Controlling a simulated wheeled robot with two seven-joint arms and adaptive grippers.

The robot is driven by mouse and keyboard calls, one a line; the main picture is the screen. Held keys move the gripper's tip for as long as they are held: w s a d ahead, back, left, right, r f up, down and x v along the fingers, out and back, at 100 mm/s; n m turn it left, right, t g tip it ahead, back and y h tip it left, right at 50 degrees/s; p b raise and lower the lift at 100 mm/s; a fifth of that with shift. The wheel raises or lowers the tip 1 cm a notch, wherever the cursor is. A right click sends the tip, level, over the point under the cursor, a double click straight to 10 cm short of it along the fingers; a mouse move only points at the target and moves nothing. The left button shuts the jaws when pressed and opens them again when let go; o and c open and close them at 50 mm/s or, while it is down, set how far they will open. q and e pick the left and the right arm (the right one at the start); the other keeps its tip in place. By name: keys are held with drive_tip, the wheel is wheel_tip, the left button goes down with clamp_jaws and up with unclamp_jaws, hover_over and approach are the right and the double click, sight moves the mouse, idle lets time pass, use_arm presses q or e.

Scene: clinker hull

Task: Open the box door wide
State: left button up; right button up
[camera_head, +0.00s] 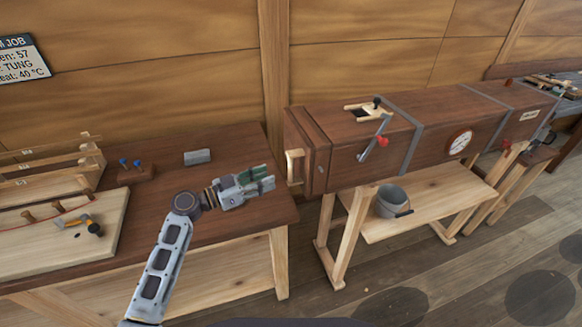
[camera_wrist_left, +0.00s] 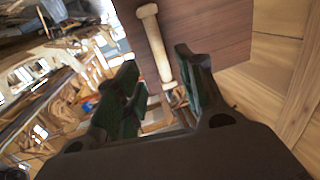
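The long brown wooden box (camera_head: 345,140) rests on a trestle, with its door (camera_head: 303,150) at its left end. The door looks shut against the box. A pale upright wooden handle (camera_head: 292,168) stands out from the door. My left gripper (camera_head: 268,180) is just left of the handle, pointing at it, with its green-padded fingers apart. In the left wrist view, the handle (camera_wrist_left: 153,42) appears slanted between and beyond the open fingertips, in front of the brown door face (camera_wrist_left: 210,32). No contact is clear. My right gripper is out of view.
A workbench (camera_head: 240,222) lies under my left arm, with a grey block (camera_head: 197,157), a mallet (camera_head: 92,227) and wooden racks. A bucket (camera_head: 391,200) sits on the shelf below.

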sight(291, 168)
use_arm(q)
drive_tip(key=p+x, duration=0.2)
drive_tip(key=x, duration=0.7)
drive_tip(key=shift+w+d, duration=0.2)
drive_tip(key=shift+d, duration=0.15)
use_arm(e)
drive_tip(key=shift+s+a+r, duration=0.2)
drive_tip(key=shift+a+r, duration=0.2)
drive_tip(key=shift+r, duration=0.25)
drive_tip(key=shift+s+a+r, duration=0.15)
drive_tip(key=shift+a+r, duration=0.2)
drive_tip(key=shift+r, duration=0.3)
use_arm(q)
drive_tip(key=shift+c, duration=0.5)
drive_tip(key=c, duration=0.7)
clamp_jaws()
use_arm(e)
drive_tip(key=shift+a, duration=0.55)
